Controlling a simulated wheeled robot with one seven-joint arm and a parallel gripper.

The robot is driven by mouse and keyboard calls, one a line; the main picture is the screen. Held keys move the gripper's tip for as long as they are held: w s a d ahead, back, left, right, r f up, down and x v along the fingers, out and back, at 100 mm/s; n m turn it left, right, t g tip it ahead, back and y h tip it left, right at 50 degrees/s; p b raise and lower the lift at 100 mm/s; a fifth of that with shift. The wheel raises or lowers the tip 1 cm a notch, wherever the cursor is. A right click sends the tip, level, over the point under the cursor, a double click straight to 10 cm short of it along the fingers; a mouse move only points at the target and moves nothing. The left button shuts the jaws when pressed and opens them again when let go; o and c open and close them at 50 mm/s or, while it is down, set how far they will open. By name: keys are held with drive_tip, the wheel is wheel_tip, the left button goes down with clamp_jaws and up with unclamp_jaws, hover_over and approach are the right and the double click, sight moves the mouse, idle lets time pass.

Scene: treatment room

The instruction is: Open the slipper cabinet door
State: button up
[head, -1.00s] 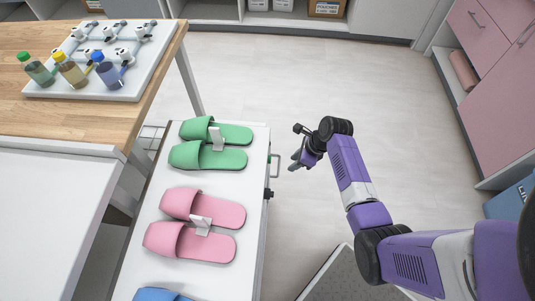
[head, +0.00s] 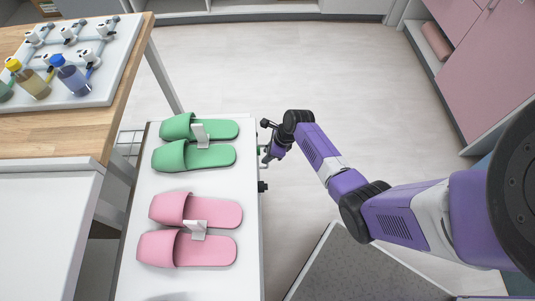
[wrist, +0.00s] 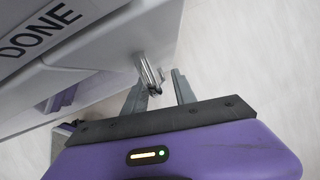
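The slipper cabinet (head: 215,182) is low and white, with green and pink slippers on its top. Its door side faces right, towards my arm. My gripper (head: 269,154) is at that side, by the door handle, which it partly hides in the head view. In the wrist view the metal handle (wrist: 149,72) sticks out from the cabinet front. My gripper (wrist: 160,82) is open there, its two fingers apart, with the handle's end at or between the fingertips. I cannot tell whether they touch. The door looks shut.
A dark knob-like part (head: 262,187) sticks out of the cabinet side nearer me. A wooden table (head: 65,130) with a bottle rack stands at left. Pink cupboards (head: 500,70) stand at right. The pale floor (head: 330,75) beyond my arm is clear.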

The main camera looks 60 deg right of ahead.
clamp_jaws()
idle(1.4)
